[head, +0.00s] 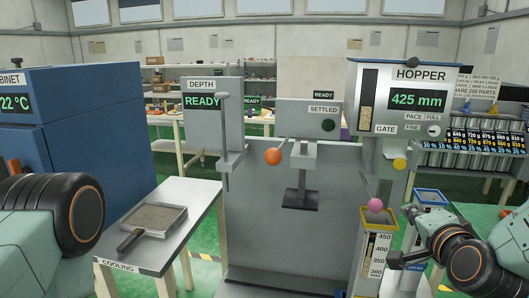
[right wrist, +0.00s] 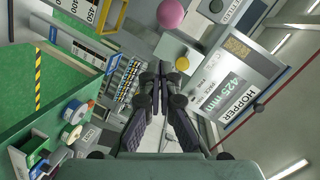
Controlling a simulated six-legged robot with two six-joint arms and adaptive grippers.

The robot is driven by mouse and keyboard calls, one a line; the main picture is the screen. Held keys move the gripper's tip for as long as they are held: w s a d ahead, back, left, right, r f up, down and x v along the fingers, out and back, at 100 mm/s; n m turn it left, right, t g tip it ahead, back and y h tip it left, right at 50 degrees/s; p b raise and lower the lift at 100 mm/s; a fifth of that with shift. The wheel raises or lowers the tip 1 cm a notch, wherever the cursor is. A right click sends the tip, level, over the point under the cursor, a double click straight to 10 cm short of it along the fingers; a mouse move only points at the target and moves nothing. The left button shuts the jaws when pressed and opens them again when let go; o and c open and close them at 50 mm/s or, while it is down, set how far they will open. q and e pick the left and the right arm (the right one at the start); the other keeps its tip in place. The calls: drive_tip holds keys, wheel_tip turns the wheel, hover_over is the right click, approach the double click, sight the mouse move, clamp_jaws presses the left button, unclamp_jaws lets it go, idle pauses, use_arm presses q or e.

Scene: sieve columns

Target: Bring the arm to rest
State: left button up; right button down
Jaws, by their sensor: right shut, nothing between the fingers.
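My right arm comes in from the right edge of the head view. My right gripper (head: 410,212) is shut and empty, in front of the grey hopper unit (head: 398,75) and beside the yellow-rimmed column (head: 378,222). In the right wrist view the right fingertips (right wrist: 160,70) are together with nothing between them, and the hopper (right wrist: 240,85) shows tilted to the right of them. Only a dark joint and pale link of my left arm show at the left edge of the head view; the left gripper is out of the frame.
A pink ball knob (head: 375,205) stands close left of my right gripper, above the column. A blue-rimmed column (head: 430,196) is beside the gripper. The cooling table (head: 190,195) holds a handled sieve pan (head: 153,219). An orange knob (head: 272,156) sits on the middle stand.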

drive_tip(key=s+a+f+n+g+y+b, duration=0.1)
drive_tip(key=s+a+f+n+g, duration=0.15)
drive_tip(key=s+f, duration=0.4)
drive_tip(key=s+a+f+n+g, duration=0.2)
drive_tip(key=s+f+n+g, duration=0.15)
drive_tip(key=f, duration=0.65)
drive_tip(key=s+a+f+n+g+y+b, duration=0.1)
drive_tip(key=s+a+f+n+g, duration=0.2)
drive_tip(key=f, duration=0.5)
drive_tip(key=s+f+n+g, duration=0.1)
drive_tip(key=s+f+g, duration=0.1)
drive_tip(key=s+f, duration=0.2)
drive_tip(key=s+a+f+n+g+b, duration=0.1)
drive_tip(key=s+f, duration=0.4)
drive_tip(key=s, duration=0.6)
drive_tip(key=s+f+n+g+b, duration=0.1)
drive_tip(key=s+f+n+g, duration=0.2)
drive_tip(key=s+f, duration=0.2)
drive_tip(key=s, duration=0.3)
drive_tip(key=shift+a, duration=0.3)
drive_tip(key=shift+w, duration=0.1)
drive_tip(key=shift+r, duration=0.1)
